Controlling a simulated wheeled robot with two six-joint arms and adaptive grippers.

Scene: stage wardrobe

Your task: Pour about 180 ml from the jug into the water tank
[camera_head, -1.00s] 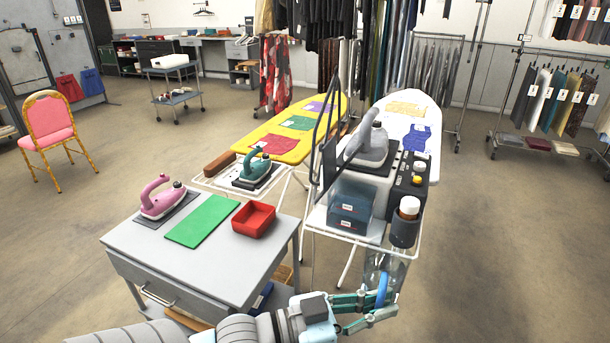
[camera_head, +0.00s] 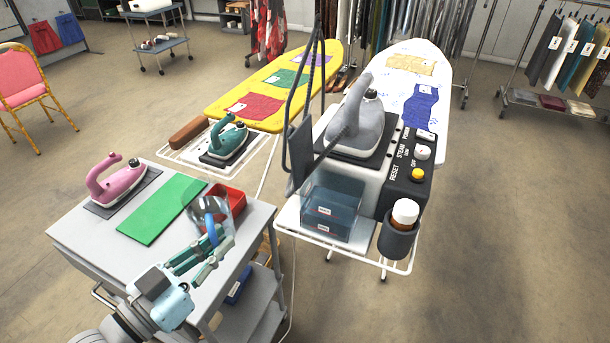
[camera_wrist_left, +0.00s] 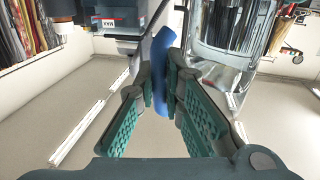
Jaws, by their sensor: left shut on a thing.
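My left gripper (camera_head: 212,245) is shut on the blue handle of the clear jug (camera_head: 233,199), above the grey cart's right part. In the left wrist view the handle (camera_wrist_left: 160,70) lies between the fingers (camera_wrist_left: 160,88), and the jug's clear wall (camera_wrist_left: 228,30) is just right of it. The jug looks roughly upright; its water level cannot be made out. The water tank (camera_head: 332,206) appears to be the translucent blue box with white labels in the steam station's front, to the right of and apart from the jug. My right gripper is in neither current view.
The steam station's grey iron (camera_head: 358,130), its hose and a bottle in a dark holder (camera_head: 404,215) stand around the tank. The cart (camera_head: 90,228) bears a pink iron (camera_head: 115,180), a green mat (camera_head: 162,208) and a red tray (camera_head: 226,199). Floor at right is clear.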

